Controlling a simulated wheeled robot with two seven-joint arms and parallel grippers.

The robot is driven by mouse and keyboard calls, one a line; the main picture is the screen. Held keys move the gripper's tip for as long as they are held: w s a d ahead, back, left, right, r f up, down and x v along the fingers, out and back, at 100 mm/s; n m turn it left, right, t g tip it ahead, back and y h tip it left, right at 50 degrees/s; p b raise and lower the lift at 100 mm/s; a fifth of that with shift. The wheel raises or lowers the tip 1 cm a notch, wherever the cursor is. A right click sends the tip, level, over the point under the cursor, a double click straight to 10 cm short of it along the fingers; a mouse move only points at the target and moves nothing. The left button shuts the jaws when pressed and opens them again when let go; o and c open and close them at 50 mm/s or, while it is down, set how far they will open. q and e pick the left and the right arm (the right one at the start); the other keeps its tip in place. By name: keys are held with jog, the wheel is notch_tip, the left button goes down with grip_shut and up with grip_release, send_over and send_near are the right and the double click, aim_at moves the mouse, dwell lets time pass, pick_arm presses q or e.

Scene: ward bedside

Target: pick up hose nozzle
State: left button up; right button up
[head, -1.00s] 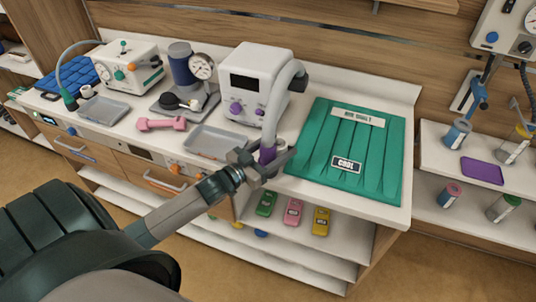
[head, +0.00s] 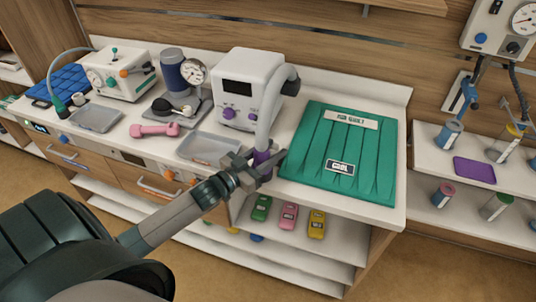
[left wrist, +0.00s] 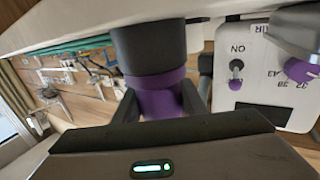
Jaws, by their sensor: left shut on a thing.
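The hose nozzle (head: 262,158) is purple with a dark end and hangs from the grey hose (head: 267,122) of a white warmer unit (head: 245,85). My left gripper (head: 262,167) is shut on it near the front edge of the counter. In the left wrist view the purple nozzle (left wrist: 160,90) lies between the two dark fingers of the gripper (left wrist: 160,103). The gripper hides part of the nozzle in the head view, and I cannot tell whether the nozzle touches the counter. My right gripper is not in view.
A green quilted pad (head: 310,175) lies to the right of the nozzle. A grey tray (head: 208,146) and a pink dumbbell (head: 154,130) lie to the left. The unit's panel with purple knobs (left wrist: 298,70) is close by. Coloured boxes (head: 288,215) sit on the shelf below.

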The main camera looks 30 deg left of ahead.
pick_arm(q)
jog(key=shift+r, duration=0.55)
jog(key=s+d+r+b, duration=0.3)
jog(key=s+d+r, duration=0.1)
jog(key=d+r, duration=0.6)
jog(key=shift+d+b, duration=0.4)
jog(key=shift+d, duration=0.1)
jog(key=shift+w+f, duration=0.1)
jog(key=shift+f, duration=0.05)
jog(key=shift+f+b, duration=1.05)
jog(key=shift+f, duration=0.95)
jog(key=shift+w+a, duration=0.1)
jog(key=shift+a, duration=0.05)
jog(key=w+a, duration=1.2)
jog(key=shift+a, duration=0.4)
dwell(0.5)
